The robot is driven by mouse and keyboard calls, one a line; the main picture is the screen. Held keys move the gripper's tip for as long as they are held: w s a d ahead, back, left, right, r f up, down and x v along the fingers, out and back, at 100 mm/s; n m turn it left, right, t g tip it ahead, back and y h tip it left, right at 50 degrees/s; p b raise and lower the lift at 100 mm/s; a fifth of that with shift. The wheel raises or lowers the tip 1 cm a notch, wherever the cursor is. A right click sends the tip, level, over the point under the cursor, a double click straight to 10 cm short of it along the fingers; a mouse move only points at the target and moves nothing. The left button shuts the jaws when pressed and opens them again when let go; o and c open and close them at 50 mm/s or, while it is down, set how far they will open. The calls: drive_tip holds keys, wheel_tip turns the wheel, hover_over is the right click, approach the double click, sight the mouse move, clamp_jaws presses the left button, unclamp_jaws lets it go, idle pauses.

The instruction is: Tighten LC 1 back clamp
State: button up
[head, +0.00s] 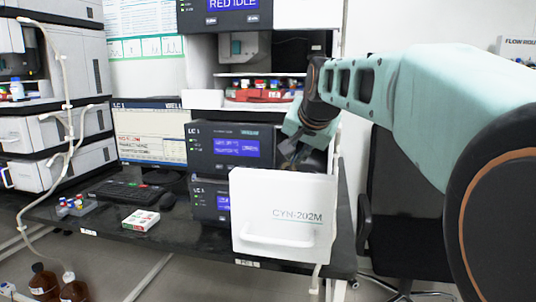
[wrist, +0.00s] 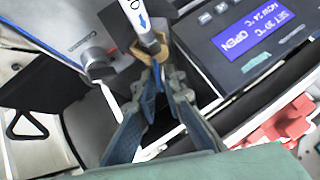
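The LC 1 unit (head: 232,147) stands on the bench with a lit blue display. In the wrist view its display (wrist: 257,35) reads OPEN, upside down. My gripper (head: 292,163) is at the right end of this unit, partly hidden by a white CYN-202M panel (head: 284,215). In the wrist view a white column with a blue arrow (wrist: 143,22) ends in a tan clamp-like piece (wrist: 150,50). My fingertips (wrist: 158,78) are close together right by this piece. Whether they grip it is unclear. Which clamp is the back one is not clear.
A grey round knob (wrist: 96,60) sits on a panel left of the column. A red rack with vials (head: 265,94) is above the unit. A keyboard (head: 127,191), mouse (head: 168,201) and small box (head: 141,220) lie on the bench to the left.

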clamp_jaws()
drive_tip(key=shift+a+r+p, duration=0.1)
drive_tip(key=shift+p, duration=0.2)
drive_tip(key=shift+w+a+r+n+h+p, duration=0.1)
drive_tip(key=shift+a+r+n+h+p, duration=0.15)
drive_tip(key=shift+h+p, duration=0.55)
drive_tip(key=shift+w+a+n+g+h+p, duration=0.1)
drive_tip(key=shift+a+n+g+h+p, duration=0.35)
drive_tip(key=shift+p, duration=0.45)
drive_tip(key=shift+w+a+f+n+g+h+p, duration=0.2)
drive_tip(key=shift+a+n+g+h+p, duration=0.25)
drive_tip(key=shift+h+p, duration=0.35)
drive_tip(key=h, duration=0.1)
drive_tip(key=a+n+h, duration=0.1)
drive_tip(key=h+p, duration=0.1)
drive_tip(key=shift+w+a+f+n, duration=0.2)
drive_tip(key=shift+w+a+n, duration=0.05)
drive_tip(key=shift+n, duration=0.1)
drive_tip(key=shift+w+a+f+n+g+h+p, duration=0.1)
drive_tip(key=shift+a+f+n+g+h+p, duration=0.2)
drive_tip(key=shift+h, duration=0.5)
drive_tip(key=shift+w+a+f+n+g+h+p, duration=0.1)
drive_tip(key=shift+a+f+n+h+p, duration=0.15)
drive_tip(key=shift+n+h, duration=0.4)
